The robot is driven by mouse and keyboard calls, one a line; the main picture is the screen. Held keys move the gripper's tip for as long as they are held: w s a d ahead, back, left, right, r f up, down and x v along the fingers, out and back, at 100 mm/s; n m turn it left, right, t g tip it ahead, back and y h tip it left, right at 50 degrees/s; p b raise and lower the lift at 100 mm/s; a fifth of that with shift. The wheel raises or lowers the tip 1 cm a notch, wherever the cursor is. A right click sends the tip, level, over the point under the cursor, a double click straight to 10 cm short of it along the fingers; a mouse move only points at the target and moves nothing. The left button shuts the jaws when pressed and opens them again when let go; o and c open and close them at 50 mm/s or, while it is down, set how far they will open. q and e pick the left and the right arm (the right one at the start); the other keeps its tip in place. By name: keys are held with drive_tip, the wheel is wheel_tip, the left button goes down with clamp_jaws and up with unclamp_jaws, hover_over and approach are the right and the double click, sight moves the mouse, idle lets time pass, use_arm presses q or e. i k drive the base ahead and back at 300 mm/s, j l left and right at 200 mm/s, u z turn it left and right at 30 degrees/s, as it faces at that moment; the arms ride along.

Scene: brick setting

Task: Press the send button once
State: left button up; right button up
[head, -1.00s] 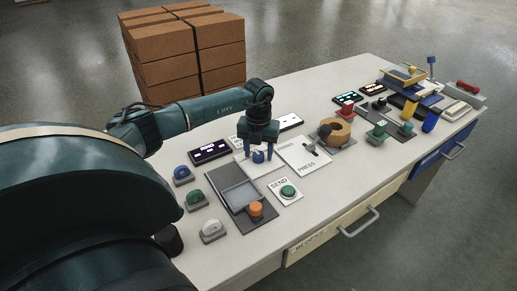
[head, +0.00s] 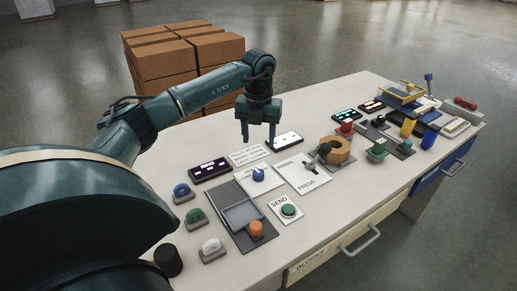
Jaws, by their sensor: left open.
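The send button is a green round cap (head: 288,210) on a white plate marked SEND, near the front edge of the table in the head view. My left gripper (head: 258,141) points down, open and empty. It is in the air behind the send button, above the area of the blue knob (head: 259,174) and a printed card (head: 249,155). It is well apart from the send button, which is in plain view. My right gripper is not in view.
The table (head: 330,226) holds a grey tray panel with an orange knob (head: 255,229), blue, green and white buttons at left, a PRESS lever plate (head: 308,184), and a brown octagonal block (head: 337,150). Brick stacks (head: 160,60) stand behind the table.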

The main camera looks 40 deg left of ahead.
sight(289, 209)
drive_tip(key=k, duration=1)
